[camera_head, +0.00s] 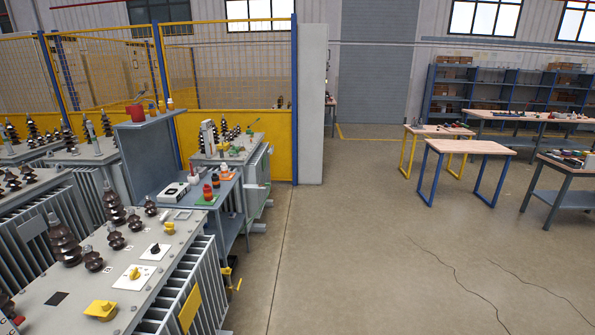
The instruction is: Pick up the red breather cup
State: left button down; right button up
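A red cup-like cylinder (137,112) stands on the top shelf of the grey-blue workbench at left centre. Lower on the bench top, a small item with red and dark parts (207,192) stands on a green pad, and an orange-and-dark item (215,180) stands just behind it. The items are small, and I cannot tell for certain which one is the red breather cup. Neither of my grippers shows in the head view.
Grey transformers with brown insulators (65,240) fill the left foreground before the workbench (228,190). A yellow mesh fence (225,65) stands behind. Blue-legged tables (468,146) and shelving are far right.

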aim_at(207, 192)
jog(key=i+l, duration=0.1)
jog(key=i, duration=0.6)
jog(key=i+l, duration=0.1)
jog(key=i, duration=0.6)
jog(key=i+l, duration=0.1)
jog(key=i, duration=0.65)
jog(key=i+u, duration=0.7)
jog(key=u, duration=0.15)
jog(key=i+l+u, duration=0.2)
jog(key=u, duration=0.2)
jog(key=i, duration=0.1)
